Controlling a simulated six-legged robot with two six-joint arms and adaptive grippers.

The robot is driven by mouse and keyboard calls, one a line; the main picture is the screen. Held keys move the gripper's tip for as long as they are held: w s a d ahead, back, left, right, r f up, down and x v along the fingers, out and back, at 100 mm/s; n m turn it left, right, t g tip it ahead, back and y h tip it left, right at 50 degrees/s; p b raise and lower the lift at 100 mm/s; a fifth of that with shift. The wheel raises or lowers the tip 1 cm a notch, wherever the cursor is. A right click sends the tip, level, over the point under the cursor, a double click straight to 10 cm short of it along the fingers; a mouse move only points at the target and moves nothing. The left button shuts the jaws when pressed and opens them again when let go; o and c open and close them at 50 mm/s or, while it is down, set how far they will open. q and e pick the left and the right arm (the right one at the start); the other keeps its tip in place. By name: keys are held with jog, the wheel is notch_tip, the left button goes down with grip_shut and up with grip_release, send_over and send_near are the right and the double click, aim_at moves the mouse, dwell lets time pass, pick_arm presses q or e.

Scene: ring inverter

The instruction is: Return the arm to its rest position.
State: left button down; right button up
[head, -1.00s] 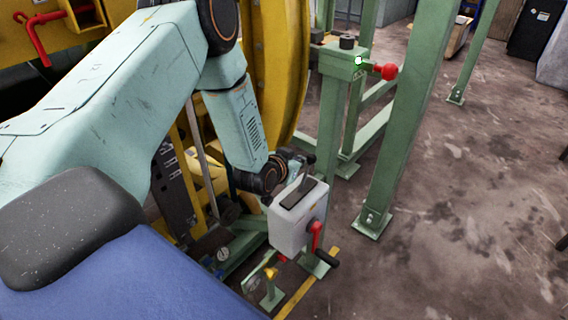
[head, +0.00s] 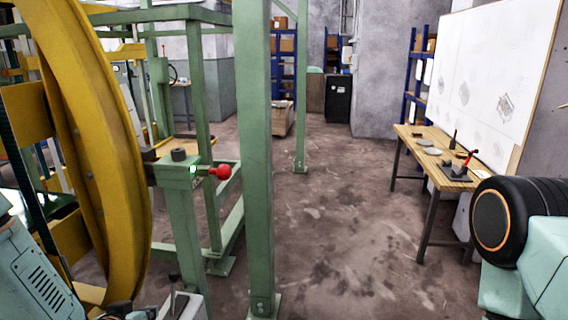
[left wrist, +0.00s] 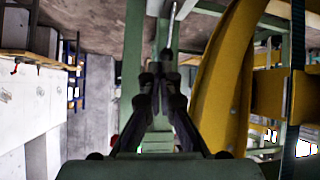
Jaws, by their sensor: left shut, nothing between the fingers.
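My left arm shows at the lower left edge of the head view as a pale teal link, with its dark wrist at the bottom edge. My left gripper shows clearly in the left wrist view (left wrist: 160,82); its dark fingers are together with nothing seen between them. The fingers point toward a green post, and the large yellow ring (left wrist: 222,85) is to their right. My right arm shows only as a dark joint and teal link at the right edge of the head view; its gripper is out of frame.
The yellow ring (head: 105,150) and green frame (head: 256,150) stand close to my left arm. A red knob (head: 221,172) sticks out from a green post. A white lever box (head: 188,306) is at the bottom. A wooden table (head: 436,158) stands right. The middle floor is clear.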

pick_arm(q)
jog(key=s+d+f+g+b, duration=0.3)
jog(key=s+f, duration=0.4)
jog(key=s, duration=0.3)
jog(key=s+d+f+m+g+b, duration=0.1)
jog(key=s+d+f+g+b, duration=0.2)
jog(key=s+f, duration=0.5)
jog(key=s+d+f+g+b, duration=0.3)
jog(key=s+f, duration=0.5)
jog(key=s, duration=0.4)
jog(key=shift+s+d+f+g+h+b, duration=0.2)
jog(key=shift+d+g+h+b, duration=0.15)
jog(key=shift+g+b, duration=0.5)
jog(key=shift+a, duration=0.1)
